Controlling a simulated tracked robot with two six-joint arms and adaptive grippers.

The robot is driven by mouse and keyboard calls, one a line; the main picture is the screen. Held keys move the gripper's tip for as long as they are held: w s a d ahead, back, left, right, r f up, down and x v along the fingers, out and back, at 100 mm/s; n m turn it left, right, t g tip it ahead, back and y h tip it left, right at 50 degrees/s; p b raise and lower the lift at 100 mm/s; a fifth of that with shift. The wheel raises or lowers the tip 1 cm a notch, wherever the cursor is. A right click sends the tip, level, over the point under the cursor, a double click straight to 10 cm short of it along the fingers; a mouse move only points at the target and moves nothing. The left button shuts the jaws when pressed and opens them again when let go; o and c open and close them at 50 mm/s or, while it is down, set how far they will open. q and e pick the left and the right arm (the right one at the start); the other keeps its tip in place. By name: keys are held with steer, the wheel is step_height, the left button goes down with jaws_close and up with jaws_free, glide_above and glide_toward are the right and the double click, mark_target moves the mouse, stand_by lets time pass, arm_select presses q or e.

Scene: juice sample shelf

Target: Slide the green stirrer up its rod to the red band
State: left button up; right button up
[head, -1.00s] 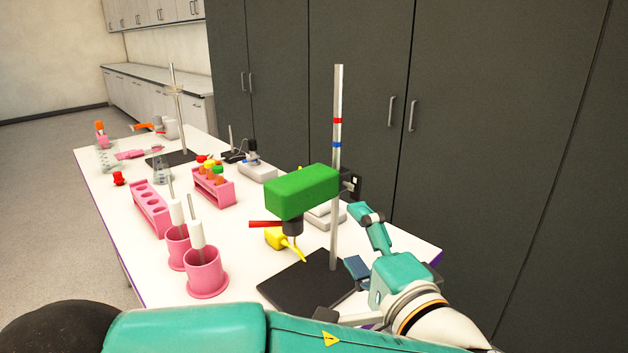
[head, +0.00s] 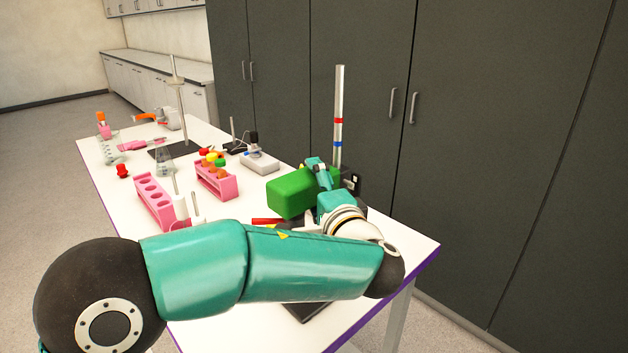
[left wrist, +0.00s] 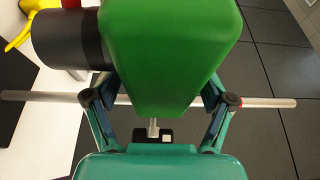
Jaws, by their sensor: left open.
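The green stirrer (head: 290,192) is on the upright metal rod (head: 340,92), below the blue band (head: 338,144). The red band (head: 339,121) is higher, above the blue one. My left gripper (head: 324,190) is at the stirrer's right end, beside the rod. In the left wrist view the open fingers of my left gripper (left wrist: 158,98) lie on either side of the green stirrer body (left wrist: 165,50). The rod (left wrist: 270,103) crosses that view sideways, and the dark clamp (left wrist: 152,136) shows between the fingers. My arm hides the rod's lower part. My right gripper is out of view.
Pink tube racks (head: 153,202) stand left of the stirrer. A second rod stand (head: 181,110) is farther back. The yellow item (left wrist: 18,25) lies near the stirrer. Tall dark cabinets (head: 470,150) rise behind the table. The rod's upper part is clear.

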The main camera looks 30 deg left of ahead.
arm_select(q)
steer(key=shift+w+a, duration=0.2)
steer(key=shift+a, duration=0.1)
steer(key=shift+c, duration=0.3)
